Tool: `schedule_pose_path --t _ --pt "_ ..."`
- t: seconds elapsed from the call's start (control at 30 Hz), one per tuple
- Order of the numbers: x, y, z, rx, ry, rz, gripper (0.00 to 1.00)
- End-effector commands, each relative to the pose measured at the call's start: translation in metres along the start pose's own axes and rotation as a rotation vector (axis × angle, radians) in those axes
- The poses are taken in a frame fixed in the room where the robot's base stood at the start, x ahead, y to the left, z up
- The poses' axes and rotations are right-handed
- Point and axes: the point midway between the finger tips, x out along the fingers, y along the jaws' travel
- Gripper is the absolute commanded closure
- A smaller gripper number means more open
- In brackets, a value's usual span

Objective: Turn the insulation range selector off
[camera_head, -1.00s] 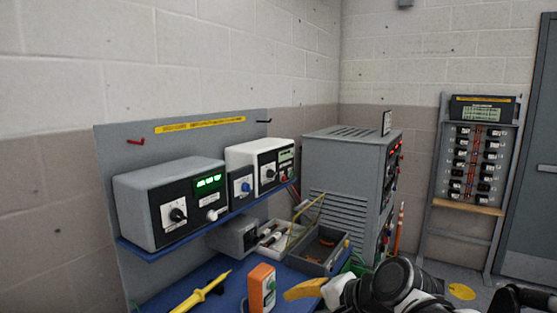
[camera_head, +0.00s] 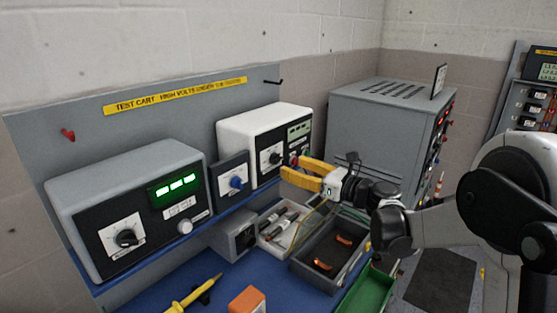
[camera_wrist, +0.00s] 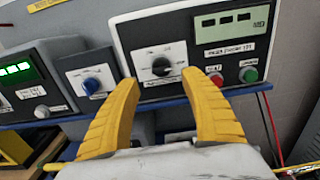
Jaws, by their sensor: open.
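A white tester unit (camera_head: 268,122) stands on the blue shelf, with a dark front face, a small display and a black rotary selector knob (camera_wrist: 162,66) on a white dial plate. The knob also shows in the head view (camera_head: 275,158). Its label is too small to read, so I cannot confirm it is the insulation range selector. My gripper (camera_wrist: 161,78) is open and empty, with yellow fingers pointing at this dial, one on each side of the knob in the wrist view. In the head view my gripper (camera_head: 291,168) is in front of the tester's face, apparently not touching the knob.
A blue knob (camera_head: 236,182) sits on a small box to the left. A grey unit (camera_head: 125,185) with a green display and another black knob is further left. Trays with leads (camera_head: 298,259) lie below. A grey cabinet (camera_head: 375,110) stands to the right.

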Motion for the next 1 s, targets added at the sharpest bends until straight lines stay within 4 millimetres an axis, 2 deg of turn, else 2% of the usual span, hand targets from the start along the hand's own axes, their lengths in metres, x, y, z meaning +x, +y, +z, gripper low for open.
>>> schedule_pose_path --t 0.1,0.3,0.5,0.73,0.9,1.0 --pt "0.025 0.001 -0.002 -0.001 0.001 0.002 0.47" --pt "0.055 0.000 -0.001 -0.002 0.001 0.001 0.47" --pt "0.066 0.000 0.000 -0.002 0.002 -0.001 0.47" --pt "0.066 0.000 0.000 -0.003 0.002 -0.001 0.48" --pt "0.065 0.000 0.000 -0.003 0.002 -0.001 1.00" --pt "0.065 0.000 0.000 -0.003 0.002 -0.001 1.00"
